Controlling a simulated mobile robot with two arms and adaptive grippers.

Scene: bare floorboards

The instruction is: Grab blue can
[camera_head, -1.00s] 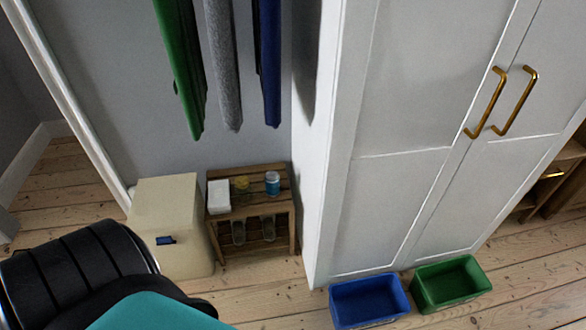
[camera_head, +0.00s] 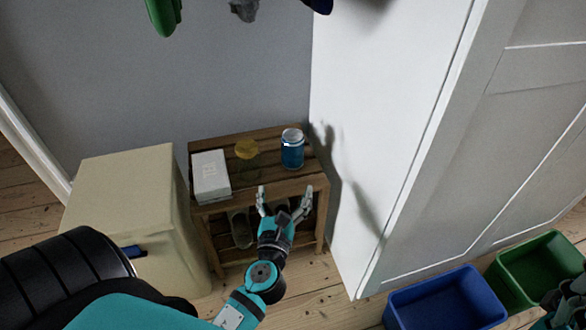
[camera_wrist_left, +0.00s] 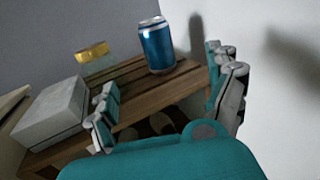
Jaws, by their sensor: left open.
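The blue can (camera_head: 292,150) stands upright on the right part of the top of a small slatted wooden rack (camera_head: 268,188). In the left wrist view the can (camera_wrist_left: 157,46) stands beyond my fingers, in the gap between them. My left gripper (camera_head: 284,192) is open and empty at the front edge of the rack, short of the can and not touching it. In the left wrist view its fingers (camera_wrist_left: 168,92) are spread wide.
A white box (camera_head: 211,176) and a yellow-lidded jar (camera_head: 246,150) stand left of the can. A cream cabinet (camera_head: 120,195) is left of the rack, a white wardrobe (camera_head: 400,110) right. Blue (camera_head: 445,300) and green (camera_head: 540,268) bins stand on the floor. Shoes sit below the rack top.

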